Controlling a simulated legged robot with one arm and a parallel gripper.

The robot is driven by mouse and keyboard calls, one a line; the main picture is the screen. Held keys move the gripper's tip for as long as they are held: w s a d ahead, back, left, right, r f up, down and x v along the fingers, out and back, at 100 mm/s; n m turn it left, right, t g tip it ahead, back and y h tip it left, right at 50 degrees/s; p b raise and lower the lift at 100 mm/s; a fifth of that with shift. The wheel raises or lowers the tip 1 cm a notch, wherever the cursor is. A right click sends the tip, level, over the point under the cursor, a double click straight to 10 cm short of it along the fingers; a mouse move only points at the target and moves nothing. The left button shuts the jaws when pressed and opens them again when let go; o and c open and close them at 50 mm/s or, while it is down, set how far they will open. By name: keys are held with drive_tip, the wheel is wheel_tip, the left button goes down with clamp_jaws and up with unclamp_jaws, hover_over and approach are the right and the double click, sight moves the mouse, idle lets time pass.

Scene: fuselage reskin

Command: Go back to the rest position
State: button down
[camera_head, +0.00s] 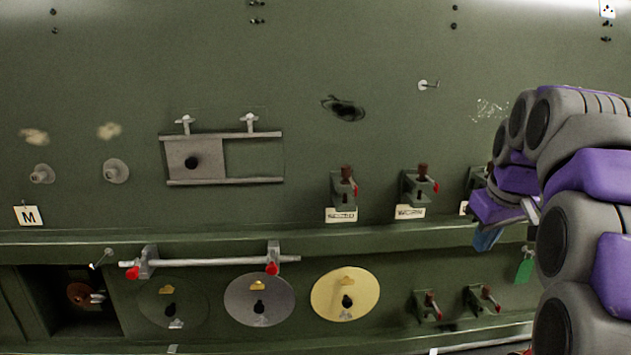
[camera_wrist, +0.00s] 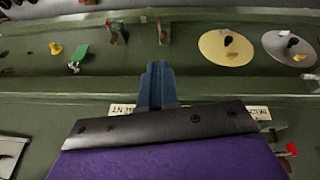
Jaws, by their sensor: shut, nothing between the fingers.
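My gripper (camera_head: 487,240) is at the right of the head view, in front of the green panel (camera_head: 300,80), near the ledge and partly hidden by my purple and grey arm. In the wrist view its blue fingers (camera_wrist: 156,84) are together, with nothing between them. The fingers appear over the ledge (camera_wrist: 60,97), and I cannot tell whether they touch it. Behind the gripper, a lever fixture (camera_head: 478,180) and its label are partly hidden. No marker for a rest position shows.
Lever fixtures (camera_head: 344,187) and (camera_head: 417,187) stick out left of my gripper. Below the ledge are a gold disc (camera_head: 362,287), a grey disc (camera_head: 240,305) and a white rail (camera_head: 210,262). A green tag (camera_head: 524,270) hangs close to my arm. The upper panel is mostly clear.

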drive_tip(key=s+a+f+m+g+b, duration=0.1)
drive_tip(key=s+a+f+b, duration=0.1)
drive_tip(key=s+a+f, duration=0.4)
drive_tip(key=s+a+f+g+b, duration=0.1)
drive_tip(key=s+a+f+b, duration=0.3)
drive_tip(key=f, duration=0.4)
drive_tip(key=s+a+f+g+b, duration=0.2)
drive_tip(key=s+a+f, duration=0.1)
drive_tip(key=s+f, duration=0.8)
drive_tip(key=s+a+f+m+g+b, duration=0.1)
drive_tip(key=s+a+f+b, duration=0.2)
drive_tip(key=s+f, duration=0.8)
drive_tip(key=shift+s+a+f+g, duration=0.4)
drive_tip(key=shift+s+a, duration=0.15)
drive_tip(key=shift+s, duration=0.55)
